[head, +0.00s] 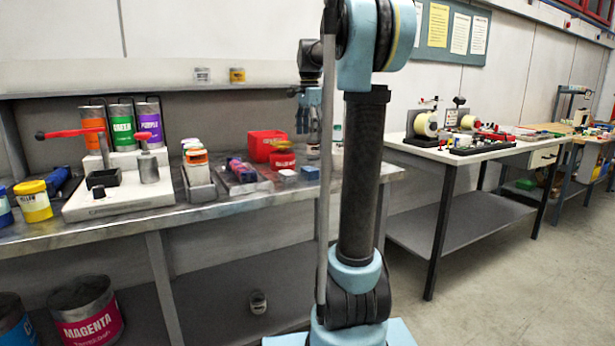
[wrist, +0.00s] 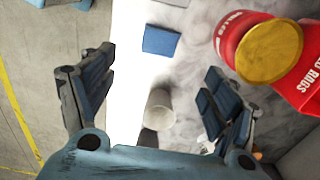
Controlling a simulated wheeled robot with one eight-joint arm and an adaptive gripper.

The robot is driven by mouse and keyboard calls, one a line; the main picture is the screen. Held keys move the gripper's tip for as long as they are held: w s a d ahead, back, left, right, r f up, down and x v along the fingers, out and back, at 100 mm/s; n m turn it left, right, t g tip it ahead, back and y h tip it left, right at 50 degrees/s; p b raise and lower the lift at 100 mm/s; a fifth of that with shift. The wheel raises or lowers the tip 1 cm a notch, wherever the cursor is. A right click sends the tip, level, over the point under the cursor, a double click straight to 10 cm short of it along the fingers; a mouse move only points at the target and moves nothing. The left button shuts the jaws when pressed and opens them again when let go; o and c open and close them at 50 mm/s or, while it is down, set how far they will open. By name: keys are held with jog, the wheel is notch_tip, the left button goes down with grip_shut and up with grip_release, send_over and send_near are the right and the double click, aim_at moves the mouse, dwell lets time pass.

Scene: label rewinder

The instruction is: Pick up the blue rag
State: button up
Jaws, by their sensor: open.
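The blue rag (wrist: 161,40) is a small flat blue square on the bench top, above the middle of the wrist view. In the head view, a small blue flat patch (head: 310,172) at the bench's front edge appears to be the same rag. My gripper (wrist: 160,72) is open, its dark-padded fingers spread to either side in the wrist view, with nothing between the pads. The rag lies beyond the fingertips and apart from them. In the head view my gripper (head: 309,102) hangs above the bench, partly hidden by my arm.
A pale cup (wrist: 159,108) stands below the rag in the wrist view. A red can with a gold lid (wrist: 270,50) and a red bin lettered RAGS (wrist: 306,80) are close on the right. In the head view, the red bin (head: 265,145) stands behind; paint cans (head: 122,125) are left.

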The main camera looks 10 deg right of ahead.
aim_at(310, 168)
notch_tip(310, 168, down, 14)
jog(key=shift+d+f, duration=0.1)
jog(key=shift+f, duration=0.05)
dwell(0.6)
jog(key=c, duration=1.1)
